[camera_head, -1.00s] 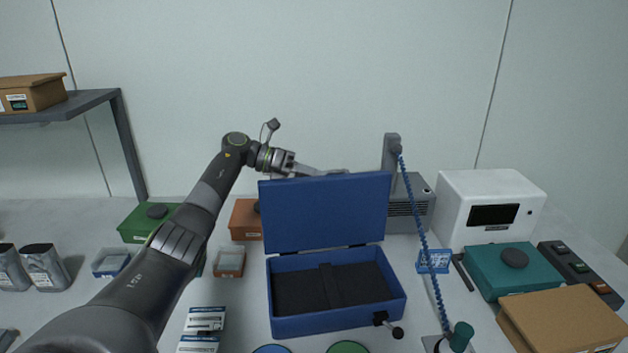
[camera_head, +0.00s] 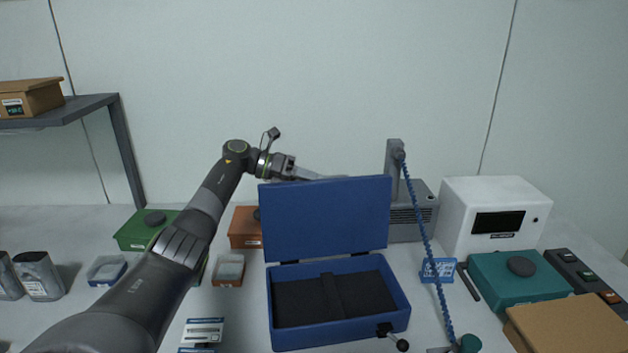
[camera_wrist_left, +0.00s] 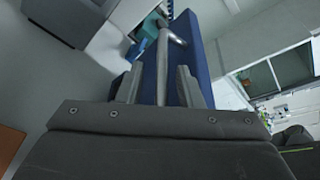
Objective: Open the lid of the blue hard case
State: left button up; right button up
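The blue hard case (camera_head: 340,334) sits open on the table, its dark foam interior facing up. Its blue lid (camera_head: 326,220) stands roughly upright at the back edge, and shows as a blue panel in the left wrist view (camera_wrist_left: 200,62). A black knobbed latch (camera_head: 393,337) is on the case's front right. My left gripper (camera_head: 318,177) is at the lid's top edge, with its fingertips largely hidden behind the lid. In the left wrist view its fingers (camera_wrist_left: 160,88) are apart, with a grey rod between them; I cannot tell whether they touch it. My right gripper is not in view.
A grey device (camera_head: 410,220) and a white box-shaped instrument (camera_head: 492,205) stand behind and right. A blue coiled cord (camera_head: 420,235) hangs close to the case's right side. A teal case (camera_head: 518,277) and cardboard box (camera_head: 568,325) lie right. Small bins (camera_head: 228,270) sit left.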

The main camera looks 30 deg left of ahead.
pick_arm(q)
jog(key=shift+r, duration=0.1)
jog(key=v, duration=1.7)
jog(key=shift+s+a, duration=0.15)
dwell(0.3)
